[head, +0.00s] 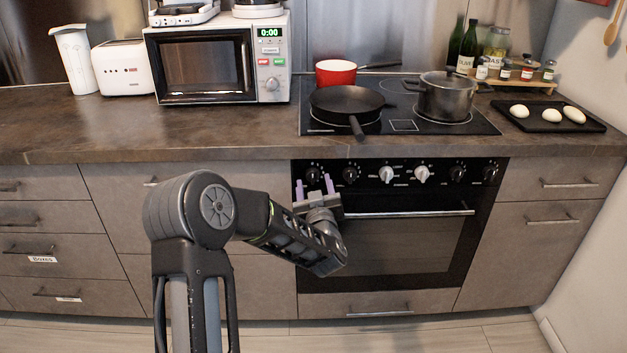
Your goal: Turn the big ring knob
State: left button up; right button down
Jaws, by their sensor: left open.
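The oven front panel (404,164) holds a row of several knobs. The leftmost black knob (313,174) is nearest my left gripper. Two pale knobs (386,174) sit in the middle, and more black knobs (457,174) are at the right. Which one is called the big ring knob cannot be told. My left gripper (314,183) is open, with its purple fingertips pointing up at the panel, one to each side of the leftmost knob. Whether they touch it cannot be told. My right gripper is not in view.
The oven door handle (409,213) runs just right of my left gripper. Above, a black frying pan (346,101) with its handle toward the front edge, a red pot (335,73) and a lidded pot (445,96) stand on the cooktop. Drawers flank the oven.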

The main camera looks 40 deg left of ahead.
aim_at(313, 176)
pick_arm(q)
jog(key=shift+x, duration=1.4)
jog(key=shift+c, duration=0.5)
grip_shut()
